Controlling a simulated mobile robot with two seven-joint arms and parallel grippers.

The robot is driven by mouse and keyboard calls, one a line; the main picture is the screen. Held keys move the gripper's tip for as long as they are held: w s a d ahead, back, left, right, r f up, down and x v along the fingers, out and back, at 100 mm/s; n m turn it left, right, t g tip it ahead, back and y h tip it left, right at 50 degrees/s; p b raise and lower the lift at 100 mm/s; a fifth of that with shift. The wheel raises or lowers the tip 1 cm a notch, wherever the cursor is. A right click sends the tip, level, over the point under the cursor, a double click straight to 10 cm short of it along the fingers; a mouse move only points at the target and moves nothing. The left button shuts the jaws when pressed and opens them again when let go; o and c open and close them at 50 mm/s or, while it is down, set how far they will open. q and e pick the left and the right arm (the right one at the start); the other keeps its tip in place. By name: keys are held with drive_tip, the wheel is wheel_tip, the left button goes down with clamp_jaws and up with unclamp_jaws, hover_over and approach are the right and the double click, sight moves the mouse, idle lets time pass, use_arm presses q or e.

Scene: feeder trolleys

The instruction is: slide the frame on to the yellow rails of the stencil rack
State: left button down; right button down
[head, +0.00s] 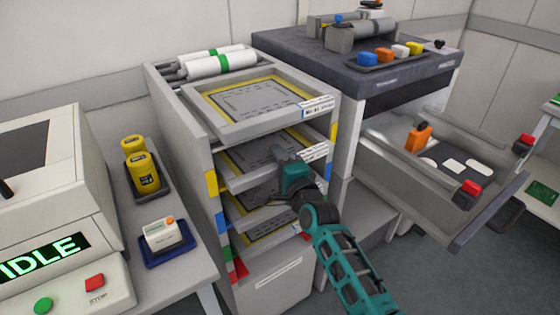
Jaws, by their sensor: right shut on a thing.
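The stencil rack (180,110) stands in the middle of the head view, with colour marks on its front posts. The yellow marks (211,183) are the upper ones, above blue, green and red. A grey frame with a stencil (238,181) lies level with about the yellow marks, mostly between the posts. My right gripper (281,158) is at its front edge, shut on this frame; its fingertips are largely hidden. I cannot tell whether the frame's sides rest on the rails. My left gripper is out of view.
Another frame (222,127) lies on top of the rack, and a further one (236,226) sits lower. An open drawer (480,218) juts out at the right. A side table (190,258) with yellow jars (146,173) stands left. Free floor is limited.

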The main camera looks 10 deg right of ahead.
drive_tip(key=shift+r, duration=0.15)
drive_tip(key=c, duration=0.9)
unclamp_jaws()
drive_tip(key=shift+o, duration=0.8)
drive_tip(key=shift+f, duration=0.25)
drive_tip(key=o, duration=0.7)
drive_tip(key=shift+r, duration=0.1)
drive_tip(key=shift+o, duration=0.2)
drive_tip(key=shift+r, duration=0.15)
drive_tip(key=shift+r+p, duration=0.4)
drive_tip(key=shift+p, duration=0.2)
drive_tip(key=shift+s, duration=0.15)
